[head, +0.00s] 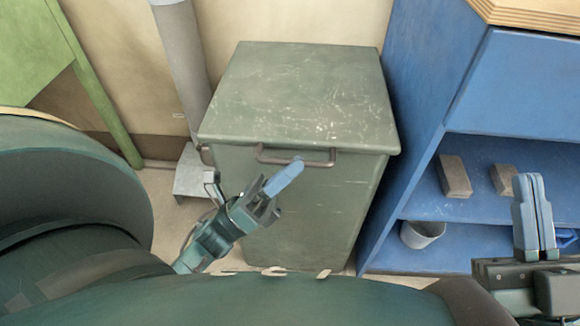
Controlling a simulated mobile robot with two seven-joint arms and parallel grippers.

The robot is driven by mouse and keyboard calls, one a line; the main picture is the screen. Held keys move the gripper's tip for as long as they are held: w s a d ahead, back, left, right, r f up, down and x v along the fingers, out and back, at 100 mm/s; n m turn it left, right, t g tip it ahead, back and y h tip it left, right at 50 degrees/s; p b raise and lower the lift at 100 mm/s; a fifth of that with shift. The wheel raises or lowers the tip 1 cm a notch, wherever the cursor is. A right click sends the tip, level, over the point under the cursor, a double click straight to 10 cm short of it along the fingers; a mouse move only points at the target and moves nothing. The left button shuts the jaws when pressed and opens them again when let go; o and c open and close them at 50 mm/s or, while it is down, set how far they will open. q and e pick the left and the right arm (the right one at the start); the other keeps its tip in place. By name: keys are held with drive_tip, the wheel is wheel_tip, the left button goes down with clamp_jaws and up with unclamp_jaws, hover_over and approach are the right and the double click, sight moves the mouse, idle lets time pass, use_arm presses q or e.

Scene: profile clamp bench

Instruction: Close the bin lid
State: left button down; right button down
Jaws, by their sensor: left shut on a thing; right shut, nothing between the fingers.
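The grey-green bin (310,215) stands upright in the middle of the head view. Its scuffed lid (305,95) lies flat across the top, with no clear gap seen along the front edge. A dark bar handle (264,157) sticks out at the front of the lid. My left gripper (296,165) is in front of the bin, its blue fingertips shut on the handle. The fingertips cover part of the bar. My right gripper (530,182) is shut and empty at the far right, pointing up, away from the bin.
A blue shelf unit (414,130) stands close to the bin's right side, holding brown blocks (454,176) and a grey bucket (421,233). A grey pipe (183,60) rises behind the bin's left side. A green frame (95,80) is at the far left.

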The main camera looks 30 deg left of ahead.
use_arm(q)
drive_tip(key=shift+w+a+f+n+y, duration=0.25)
drive_tip(key=shift+a+f+n+y, duration=0.05)
drive_tip(key=shift+f+n+y, duration=0.15)
drive_tip(key=c, duration=1.8)
unclamp_jaws()
drive_tip(key=shift+w+f, duration=0.1)
drive_tip(key=shift+f, duration=0.05)
drive_tip(key=shift+o, duration=0.2)
use_arm(e)
drive_tip(key=shift+w+f, duration=0.1)
